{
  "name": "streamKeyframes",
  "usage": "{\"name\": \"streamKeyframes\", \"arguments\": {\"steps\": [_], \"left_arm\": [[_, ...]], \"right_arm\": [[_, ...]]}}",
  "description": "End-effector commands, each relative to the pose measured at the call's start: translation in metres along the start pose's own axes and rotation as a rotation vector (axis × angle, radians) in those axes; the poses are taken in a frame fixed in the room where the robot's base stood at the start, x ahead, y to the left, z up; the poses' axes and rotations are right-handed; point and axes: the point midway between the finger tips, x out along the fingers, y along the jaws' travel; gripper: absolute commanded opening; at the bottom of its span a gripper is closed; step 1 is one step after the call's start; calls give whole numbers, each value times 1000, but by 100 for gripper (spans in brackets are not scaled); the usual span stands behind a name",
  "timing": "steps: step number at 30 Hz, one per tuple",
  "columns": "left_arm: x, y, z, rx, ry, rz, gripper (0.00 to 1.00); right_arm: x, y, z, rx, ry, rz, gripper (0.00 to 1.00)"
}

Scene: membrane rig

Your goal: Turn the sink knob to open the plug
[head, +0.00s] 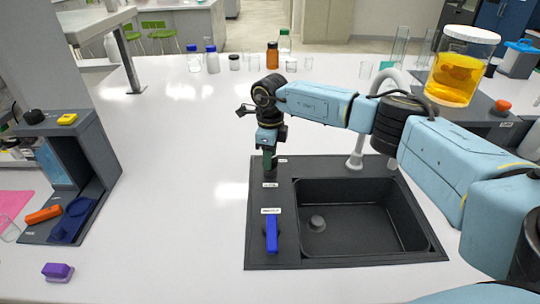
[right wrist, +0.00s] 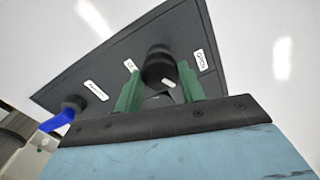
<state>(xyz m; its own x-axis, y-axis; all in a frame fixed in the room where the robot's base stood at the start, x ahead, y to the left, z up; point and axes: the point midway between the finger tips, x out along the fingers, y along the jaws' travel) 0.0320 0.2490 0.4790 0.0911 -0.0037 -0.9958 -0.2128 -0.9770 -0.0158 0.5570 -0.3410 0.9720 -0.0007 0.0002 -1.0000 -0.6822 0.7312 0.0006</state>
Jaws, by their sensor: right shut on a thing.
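The black sink knob (right wrist: 158,62) stands on the dark sink panel, between small white labels, in the right wrist view. My right gripper (right wrist: 160,78) has its green fingers on either side of the knob and is shut on it. In the head view the right gripper (head: 269,160) points down at the back left of the sink panel and mostly hides the knob. The dark sink basin (head: 375,215) shows a round plug (head: 317,222) at its left side. I cannot tell whether the plug is raised. My left gripper is not in view.
A blue lever (head: 271,233) stands on the panel in front of the knob. A pale faucet (head: 356,150) rises behind the basin. A jar of orange liquid (head: 455,80) stands at the back right. The white bench left of the sink is largely clear.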

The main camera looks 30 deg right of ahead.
Motion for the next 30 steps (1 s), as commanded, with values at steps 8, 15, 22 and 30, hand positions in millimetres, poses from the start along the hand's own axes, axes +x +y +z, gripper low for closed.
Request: {"name": "streamKeyframes", "arguments": {"steps": [8,15,22,30], "left_arm": [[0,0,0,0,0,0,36],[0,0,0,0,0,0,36],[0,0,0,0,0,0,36],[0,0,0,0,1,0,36]], "right_arm": [[-1,-1,0,-7,-3,-2,17],[-1,-1,0,-6,-3,-2,50],[-1,0,0,-6,-1,-1,61],[-11,-1,1,-7,-3,-3,61]]}}
